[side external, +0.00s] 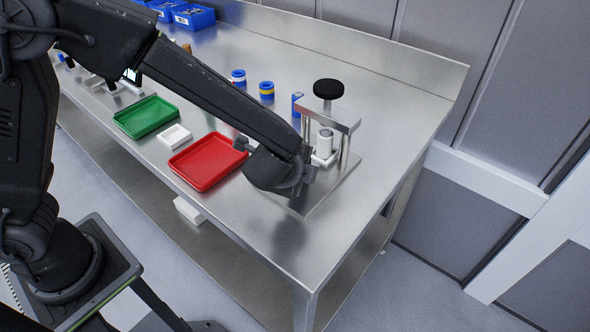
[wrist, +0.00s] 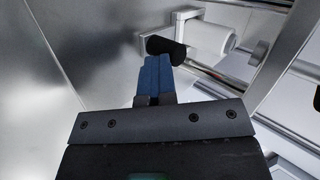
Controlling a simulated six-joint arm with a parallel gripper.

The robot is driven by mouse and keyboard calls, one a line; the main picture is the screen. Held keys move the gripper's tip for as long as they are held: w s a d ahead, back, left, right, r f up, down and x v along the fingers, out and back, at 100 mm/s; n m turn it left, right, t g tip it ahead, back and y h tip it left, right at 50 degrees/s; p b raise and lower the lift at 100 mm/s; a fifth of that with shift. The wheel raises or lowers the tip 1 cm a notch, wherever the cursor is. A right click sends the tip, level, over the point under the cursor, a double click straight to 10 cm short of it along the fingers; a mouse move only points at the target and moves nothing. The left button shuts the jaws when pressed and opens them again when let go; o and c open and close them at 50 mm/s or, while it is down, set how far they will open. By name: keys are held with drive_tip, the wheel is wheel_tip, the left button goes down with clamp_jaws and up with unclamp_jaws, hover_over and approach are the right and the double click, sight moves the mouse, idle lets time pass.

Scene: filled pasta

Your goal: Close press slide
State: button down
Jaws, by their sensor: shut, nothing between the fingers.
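The press (side external: 346,120) stands at the right end of the steel table, a metal frame with a round black knob (side external: 328,89) on top. Its white slide (side external: 330,158) sits low between the posts and carries a pale cylinder (side external: 325,140); how far in it sits is hard to tell. In the wrist view a black handle (wrist: 165,46) shows before a white cylindrical part (wrist: 208,38). My gripper (wrist: 154,62) has its blue fingers shut and empty, with the tips at the handle; contact is unclear. The side view shows my gripper partly hidden by my arm.
A red tray (side external: 205,184), a small white tray (side external: 173,137) and a green tray (side external: 146,117) lie to the left. Blue-banded cylinders (side external: 267,91) stand behind my arm. Blue bins (side external: 193,17) are at the back left. The table's front right is clear.

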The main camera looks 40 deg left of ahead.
drive_tip(key=shift+w, duration=0.3)
